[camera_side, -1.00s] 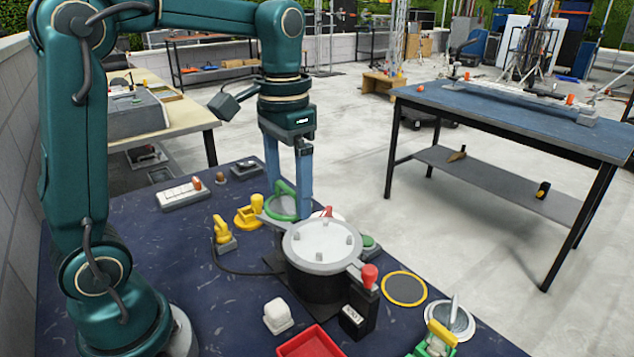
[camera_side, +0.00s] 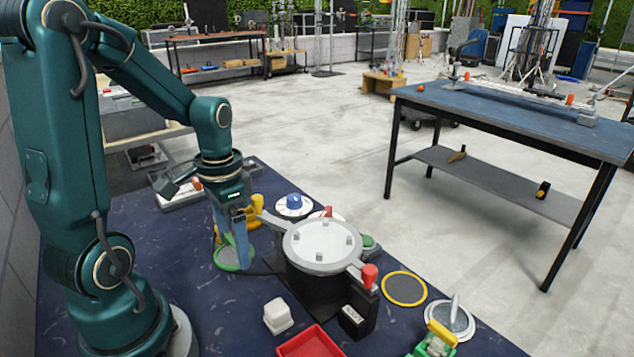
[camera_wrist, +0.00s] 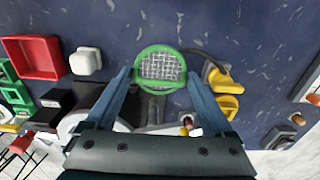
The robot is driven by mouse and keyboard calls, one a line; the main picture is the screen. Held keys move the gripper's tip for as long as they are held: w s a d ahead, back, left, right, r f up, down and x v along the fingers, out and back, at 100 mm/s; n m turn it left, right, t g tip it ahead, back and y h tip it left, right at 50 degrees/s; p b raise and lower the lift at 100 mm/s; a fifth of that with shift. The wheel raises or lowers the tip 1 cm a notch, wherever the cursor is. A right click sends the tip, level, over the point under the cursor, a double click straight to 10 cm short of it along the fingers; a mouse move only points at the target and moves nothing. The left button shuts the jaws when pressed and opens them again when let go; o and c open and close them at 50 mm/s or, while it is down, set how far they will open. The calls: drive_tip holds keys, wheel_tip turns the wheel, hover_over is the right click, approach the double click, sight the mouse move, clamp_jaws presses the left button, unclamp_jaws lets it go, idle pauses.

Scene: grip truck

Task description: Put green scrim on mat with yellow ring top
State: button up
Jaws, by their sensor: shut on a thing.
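The green scrim (camera_side: 222,263), a green ring with grey wire mesh, is held between the fingers of my gripper (camera_side: 236,254), left of the pot. The wrist view shows the scrim (camera_wrist: 160,68) with a finger on each side of its rim. My gripper is shut on it. Its height above the table is hard to tell. The mat with the yellow ring top (camera_side: 404,288), a flat dark disc edged in yellow, lies bare on the table right of the pot.
The pot (camera_side: 322,243), with a grey lid and side handles, stands between scrim and mat. A red tray (camera_side: 310,342) and a white block (camera_side: 277,315) lie in front. Yellow pieces (camera_side: 257,208) stand behind the scrim. A metal dish (camera_side: 461,320) lies right of the mat.

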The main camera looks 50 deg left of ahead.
sight(240, 279)
drive_tip(key=shift+f, duration=2.7)
drive_tip(key=shift+f, duration=0.1)
drive_tip(key=o, duration=1.1)
